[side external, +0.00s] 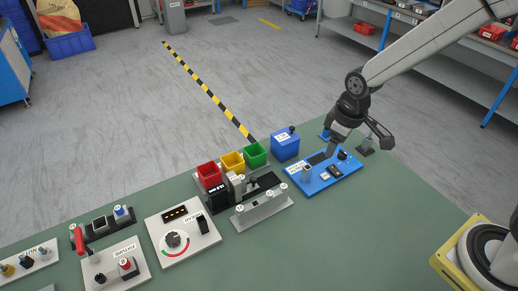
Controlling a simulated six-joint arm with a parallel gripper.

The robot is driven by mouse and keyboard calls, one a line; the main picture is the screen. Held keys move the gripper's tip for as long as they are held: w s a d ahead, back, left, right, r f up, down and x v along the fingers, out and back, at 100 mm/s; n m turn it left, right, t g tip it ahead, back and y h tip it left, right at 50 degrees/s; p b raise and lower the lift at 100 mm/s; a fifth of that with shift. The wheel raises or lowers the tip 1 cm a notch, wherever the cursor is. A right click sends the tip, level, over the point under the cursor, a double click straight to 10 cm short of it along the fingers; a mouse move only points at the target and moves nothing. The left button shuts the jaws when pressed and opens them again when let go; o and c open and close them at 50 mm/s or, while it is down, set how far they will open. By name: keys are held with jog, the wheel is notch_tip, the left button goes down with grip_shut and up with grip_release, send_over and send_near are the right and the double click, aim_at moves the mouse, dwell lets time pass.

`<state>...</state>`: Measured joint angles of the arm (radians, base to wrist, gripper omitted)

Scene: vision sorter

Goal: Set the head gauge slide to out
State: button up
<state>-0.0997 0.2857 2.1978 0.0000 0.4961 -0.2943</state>
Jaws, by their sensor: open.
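My gripper (360,149) is at the right, with its fingers spread wide and nothing seen between them. It is over the far right part of a blue panel (322,182). The panel carries a dark flat plate (317,158), a dark knob (343,155), small light and dark blocks (331,172) and a white label at its left end. The label is too small to read, so I cannot tell which part is the head gauge slide or where it is set. One finger partly covers the panel's far edge.
Left of the panel stand a blue box (285,147), red (208,173), yellow (232,162) and green (255,154) bins, and a grey rail fixture (262,209). A white dial panel (182,238) and other control panels lie farther left. The green bench (375,215) is clear at the front right.

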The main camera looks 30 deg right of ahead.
jog(key=w+a+f+n, duration=0.45)
jog(key=w+a, duration=0.25)
jog(key=w, duration=0.2)
jog(key=n+g, duration=0.2)
jog(key=n, duration=0.4)
send_over(254, 179)
notch_tip(254, 179, down, 5)
jog(key=shift+w+r, duration=0.1)
jog(key=shift+r, duration=0.05)
jog(key=shift+f, duration=3.9)
grip_shut()
